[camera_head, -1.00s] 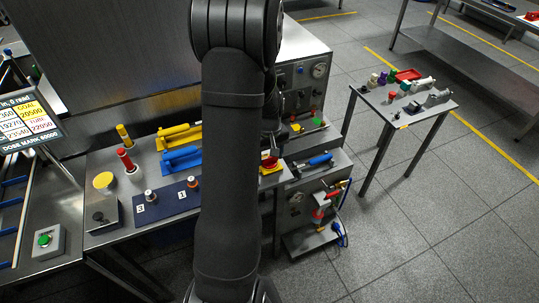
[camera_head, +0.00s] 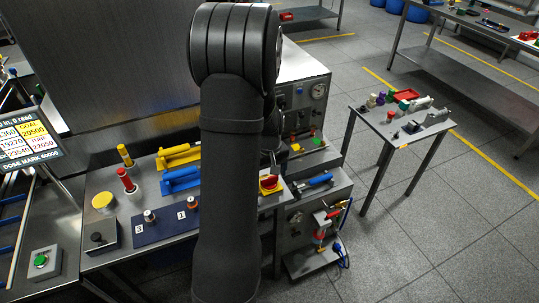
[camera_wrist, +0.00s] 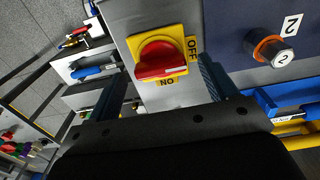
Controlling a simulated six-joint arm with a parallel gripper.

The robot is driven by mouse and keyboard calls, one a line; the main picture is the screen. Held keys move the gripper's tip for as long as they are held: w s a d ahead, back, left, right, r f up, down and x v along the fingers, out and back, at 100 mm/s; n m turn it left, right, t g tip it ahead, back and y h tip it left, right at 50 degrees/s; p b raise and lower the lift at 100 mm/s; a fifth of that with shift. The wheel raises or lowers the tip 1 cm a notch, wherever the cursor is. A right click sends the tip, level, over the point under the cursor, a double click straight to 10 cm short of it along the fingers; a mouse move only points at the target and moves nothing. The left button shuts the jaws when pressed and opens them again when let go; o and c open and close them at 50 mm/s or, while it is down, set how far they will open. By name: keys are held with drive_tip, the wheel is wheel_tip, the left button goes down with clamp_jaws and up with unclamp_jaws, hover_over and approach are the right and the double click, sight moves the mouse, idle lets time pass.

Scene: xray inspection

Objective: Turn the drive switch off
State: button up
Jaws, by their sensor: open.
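The drive switch is a red rotary handle (camera_wrist: 156,66) on a yellow plate, marked OFF and ON, fixed to a grey box. In the wrist view the handle lies roughly crosswise; I cannot tell for certain which mark it points at. The switch also shows in the head view (camera_head: 270,183), just right of my arm. My gripper (camera_wrist: 161,78) is open, with one finger to each side of the switch in the wrist view. No contact with the handle is visible.
A blue panel with numbered knobs (camera_wrist: 273,51) lies beside the switch. Blue (camera_head: 181,180) and yellow (camera_head: 178,156) handled fixtures stand left of my arm. A lower unit with a blue-handled clamp (camera_head: 314,182) stands to the right. A small side table (camera_head: 424,128) is farther right, with open floor between.

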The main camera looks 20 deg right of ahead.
wheel_tip(320, 180, up, 16)
drive_tip(key=shift+r, duration=0.25)
idle(0.3)
wheel_tip(320, 180, down, 13)
drive_tip(key=shift+r, duration=0.1)
idle(0.4)
